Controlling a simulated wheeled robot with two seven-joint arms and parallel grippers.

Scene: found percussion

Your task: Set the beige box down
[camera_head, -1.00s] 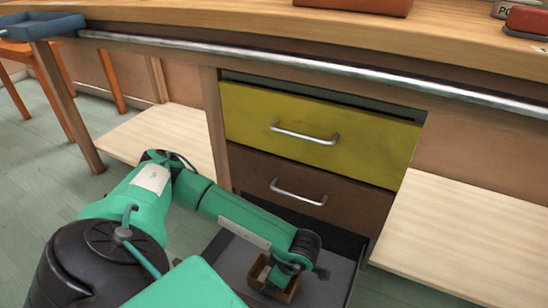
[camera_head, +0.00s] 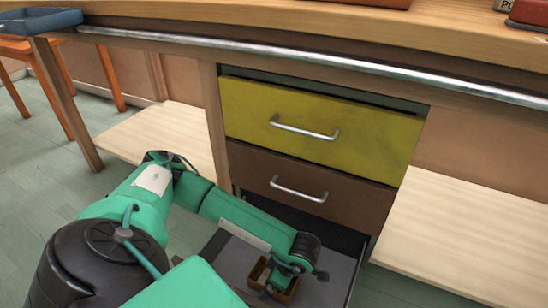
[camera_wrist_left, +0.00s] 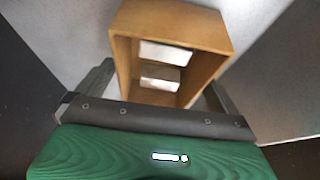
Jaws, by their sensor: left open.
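The beige box (camera_wrist_left: 180,25), tan-brown and open with pale patches inside, sits between the two fingers of my left gripper (camera_wrist_left: 155,88) in the left wrist view. The fingers are apart, one on each side of it; whether they touch it I cannot tell. In the head view the box (camera_head: 257,272) is small and brown, low in the open grey bottom drawer (camera_head: 225,262). My left gripper (camera_head: 284,284) reaches down over it and hides part of it. The box appears to rest on the drawer floor. My right gripper is not in view.
Above the open drawer are a brown drawer (camera_head: 270,170) and a yellow drawer (camera_head: 350,145) with metal handles. A metal rail (camera_head: 300,60) runs along the worktop edge. Pale shelves flank the drawers on the left (camera_head: 160,138) and right (camera_head: 460,235). A blue tray (camera_head: 40,20) is at upper left.

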